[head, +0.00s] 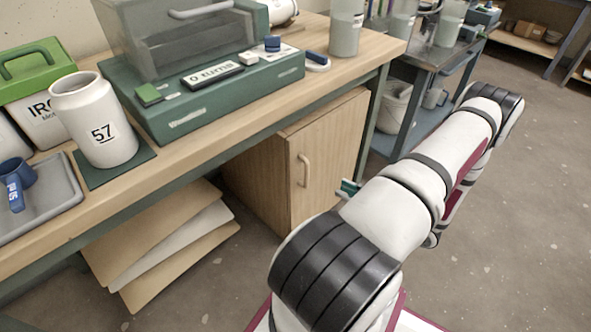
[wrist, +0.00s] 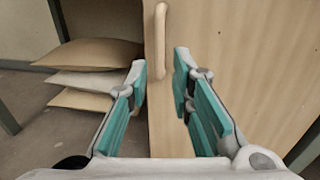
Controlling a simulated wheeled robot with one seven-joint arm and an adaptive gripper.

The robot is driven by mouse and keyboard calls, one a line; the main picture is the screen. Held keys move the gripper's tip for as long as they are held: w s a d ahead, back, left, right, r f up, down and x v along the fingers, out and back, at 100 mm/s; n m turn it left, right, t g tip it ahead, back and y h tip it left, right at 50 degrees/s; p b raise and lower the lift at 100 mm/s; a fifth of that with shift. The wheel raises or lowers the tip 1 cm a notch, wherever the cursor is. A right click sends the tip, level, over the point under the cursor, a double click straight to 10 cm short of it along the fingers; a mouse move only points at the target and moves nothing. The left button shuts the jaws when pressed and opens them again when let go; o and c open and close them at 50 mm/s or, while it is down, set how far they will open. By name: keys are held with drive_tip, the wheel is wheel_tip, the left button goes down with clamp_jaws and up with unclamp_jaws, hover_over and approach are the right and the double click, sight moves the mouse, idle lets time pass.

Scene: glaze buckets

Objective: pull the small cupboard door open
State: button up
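The small cupboard (head: 270,165) stands under the workbench, and its wooden door (head: 328,155) looks shut in the head view. A pale vertical bar handle (head: 304,170) is on the door's left side. In the wrist view the handle (wrist: 160,40) is ahead of my gripper (wrist: 160,75), near the door's left edge (wrist: 152,110). The two teal fingers are spread wide, with nothing held between them. The handle lies beyond the fingertips, between them in the picture. In the head view my arm hides most of the gripper; only a teal bit shows.
Stacked paper sacks (head: 165,245) lie left of the cupboard, under the bench (head: 200,150). A metal cart (head: 425,75) with a bucket (head: 395,105) on its lower shelf stands behind, to the right. The floor (head: 500,200) to the right is clear.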

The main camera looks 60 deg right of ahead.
drive_tip(key=b, duration=0.3)
hover_over(306, 186)
drive_tip(key=shift+w+d, duration=0.2)
drive_tip(key=shift+d, duration=0.2)
clamp_jaws()
